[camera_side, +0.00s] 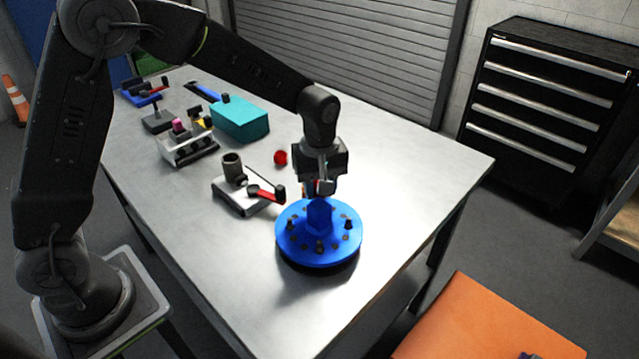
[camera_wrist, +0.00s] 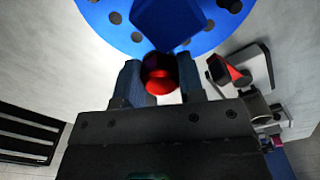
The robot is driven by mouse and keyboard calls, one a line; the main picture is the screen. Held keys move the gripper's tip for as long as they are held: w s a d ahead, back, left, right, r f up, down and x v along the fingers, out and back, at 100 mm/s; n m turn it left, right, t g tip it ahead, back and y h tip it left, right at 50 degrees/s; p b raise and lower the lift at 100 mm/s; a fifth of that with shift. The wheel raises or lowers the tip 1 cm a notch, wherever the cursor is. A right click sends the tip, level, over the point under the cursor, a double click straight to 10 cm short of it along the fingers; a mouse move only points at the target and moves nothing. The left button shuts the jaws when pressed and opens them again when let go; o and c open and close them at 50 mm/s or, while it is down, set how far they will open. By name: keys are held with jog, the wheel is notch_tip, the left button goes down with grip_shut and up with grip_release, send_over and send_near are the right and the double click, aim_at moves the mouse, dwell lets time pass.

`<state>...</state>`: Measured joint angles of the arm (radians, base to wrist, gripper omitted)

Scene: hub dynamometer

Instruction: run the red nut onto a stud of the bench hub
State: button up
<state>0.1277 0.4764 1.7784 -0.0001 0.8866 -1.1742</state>
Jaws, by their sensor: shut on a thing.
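The bench hub (camera_side: 290,245) is a blue disc on the table with a raised blue centre block and several short dark studs and holes around it. My gripper (camera_side: 322,188) points down above the far side of the hub, behind the centre block in the side view. In the wrist view my gripper (camera_wrist: 160,78) is shut on the red nut (camera_wrist: 160,73), which sits between the two fingertips close to the hub's centre block (camera_wrist: 170,20). The side view shows only a little red at the fingertips. I cannot tell whether the nut touches a stud.
Another red round piece (camera_side: 281,157) lies on the table behind the hub. A white-based fixture with a red lever (camera_side: 240,195) stands left of the hub. A teal box (camera_side: 241,119) and several small fixtures are farther back. The table's right side is clear.

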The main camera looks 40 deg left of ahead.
jog(key=shift+f, duration=0.2)
jog(key=shift+f, duration=0.7)
jog(key=shift+f, duration=0.35)
dwell(0.4)
jog(key=o, duration=1.1)
